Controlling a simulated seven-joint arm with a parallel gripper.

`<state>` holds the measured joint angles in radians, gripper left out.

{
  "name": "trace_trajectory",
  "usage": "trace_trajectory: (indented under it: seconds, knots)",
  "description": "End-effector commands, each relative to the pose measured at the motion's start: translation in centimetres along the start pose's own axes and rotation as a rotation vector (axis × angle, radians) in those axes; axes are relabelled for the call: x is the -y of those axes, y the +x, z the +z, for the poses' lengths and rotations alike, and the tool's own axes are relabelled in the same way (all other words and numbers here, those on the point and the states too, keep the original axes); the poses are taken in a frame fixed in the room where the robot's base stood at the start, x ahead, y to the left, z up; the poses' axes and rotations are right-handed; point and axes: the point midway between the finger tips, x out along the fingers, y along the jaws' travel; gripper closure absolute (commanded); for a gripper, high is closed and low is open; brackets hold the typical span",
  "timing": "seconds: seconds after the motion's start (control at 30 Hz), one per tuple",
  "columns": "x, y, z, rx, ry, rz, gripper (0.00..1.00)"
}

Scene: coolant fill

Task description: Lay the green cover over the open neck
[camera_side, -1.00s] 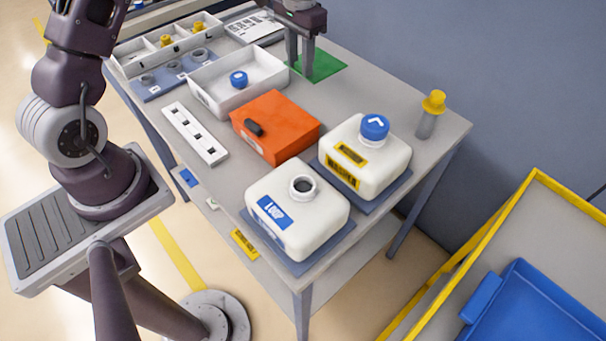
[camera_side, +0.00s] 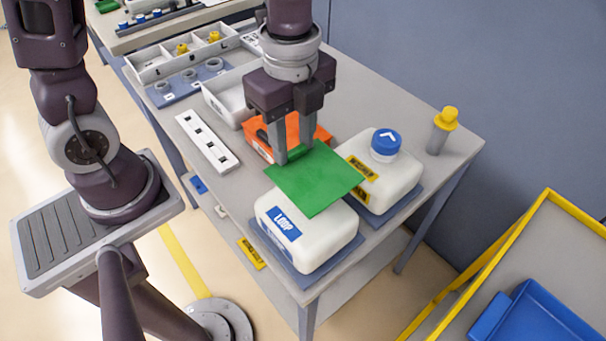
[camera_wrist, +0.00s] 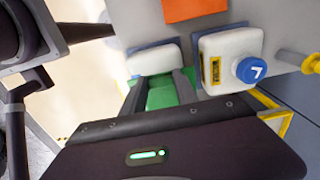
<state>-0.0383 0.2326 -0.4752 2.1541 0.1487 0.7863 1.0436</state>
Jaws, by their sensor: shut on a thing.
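The green cover (camera_side: 314,180) is a flat square sheet. In the side view my gripper (camera_side: 294,158) is shut on its back edge and holds it over the white LOOP tank (camera_side: 322,244). The tank's open neck is hidden under the cover; I cannot tell whether the cover touches it. In the wrist view the green cover (camera_wrist: 163,93) shows between my gripper's fingers (camera_wrist: 162,90), with part of the LOOP tank (camera_wrist: 152,58) beyond it.
A second white tank with a blue cap (camera_side: 385,143) stands close to the right. A yellow-topped grey cylinder (camera_side: 441,130) stands at the right edge. A white slotted strip (camera_side: 207,143) lies at left.

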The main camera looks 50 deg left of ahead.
Motion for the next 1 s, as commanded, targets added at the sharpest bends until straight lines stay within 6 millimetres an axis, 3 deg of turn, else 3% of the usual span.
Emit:
trace_trajectory:
  seconds: [0.3,0.67,0.7,0.77,1.0]
  knots:
    - [0.0,5.3,-0.1,-0.001,-0.002,0.002,1.00]
    - [0.1,5.8,0.0,-0.001,-0.004,-0.001,1.00]
    - [0.1,5.8,0.0,-0.001,-0.004,-0.002,0.57]
    - [0.1,5.8,0.0,-0.001,-0.004,-0.001,0.45]
    - [0.1,5.8,0.0,-0.001,-0.005,-0.001,0.43]
